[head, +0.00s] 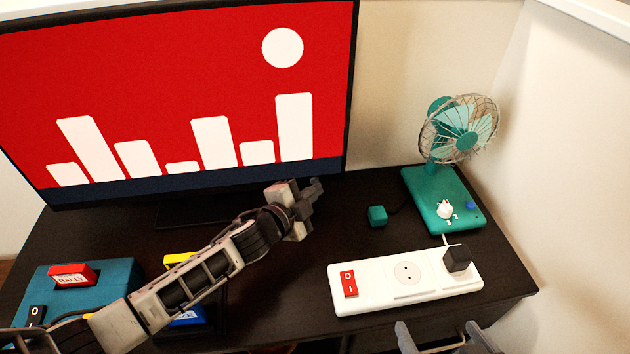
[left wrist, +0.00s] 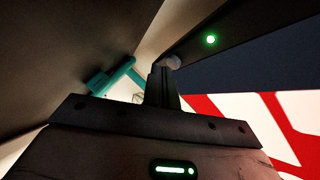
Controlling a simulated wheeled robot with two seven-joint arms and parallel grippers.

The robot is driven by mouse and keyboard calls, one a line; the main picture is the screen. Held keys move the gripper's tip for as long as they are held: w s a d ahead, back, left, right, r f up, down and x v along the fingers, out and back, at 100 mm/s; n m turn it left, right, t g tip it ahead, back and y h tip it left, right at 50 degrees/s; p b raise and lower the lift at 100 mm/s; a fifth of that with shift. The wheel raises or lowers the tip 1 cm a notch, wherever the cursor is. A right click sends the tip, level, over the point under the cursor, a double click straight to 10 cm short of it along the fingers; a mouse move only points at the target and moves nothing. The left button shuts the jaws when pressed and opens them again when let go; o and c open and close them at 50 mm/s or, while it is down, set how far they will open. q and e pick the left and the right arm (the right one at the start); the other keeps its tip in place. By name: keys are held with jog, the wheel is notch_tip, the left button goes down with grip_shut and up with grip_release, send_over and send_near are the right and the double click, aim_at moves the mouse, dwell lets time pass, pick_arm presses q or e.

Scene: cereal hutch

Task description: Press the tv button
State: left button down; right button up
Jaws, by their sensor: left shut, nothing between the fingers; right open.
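The tv (head: 180,90) stands at the back left with its screen lit: red, with white bars and a white disc. In the left wrist view a green light (left wrist: 210,40) glows on the tv's dark frame. A small grey rounded knob, seemingly the tv button (left wrist: 173,61), shows at the frame's end, right at my left fingertips; I cannot tell whether they touch it. My left gripper (head: 314,190) is shut and empty at the tv's lower right corner. My right gripper (head: 440,338) is open and empty at the bottom edge.
A white power strip (head: 375,293) with a red switch and black plug lies front right. A teal fan (head: 440,200) stands behind it, a small teal block (head: 377,215) to its left. A teal box (head: 100,275) with a red RALLY piece is at left.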

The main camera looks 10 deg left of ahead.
pick_arm(q)
jog(key=shift+w+a, duration=0.2)
jog(key=shift+w, duration=0.15)
dwell(0.3)
dwell(0.4)
jog(key=shift+s+d, duration=0.3)
jog(key=shift+s, duration=0.45)
jog(key=shift+p, duration=0.3)
jog(key=shift+s+d+p, duration=0.15)
jog(key=shift+s+d, duration=0.1)
jog(key=shift+s, duration=0.3)
jog(key=shift+s+d+p, duration=0.15)
jog(key=shift+s+d, duration=0.1)
jog(key=shift+s, duration=0.3)
jog(key=shift+s+d, duration=0.25)
jog(key=shift+s, duration=0.35)
jog(key=shift+s+d, duration=0.25)
jog(key=shift+s, duration=0.35)
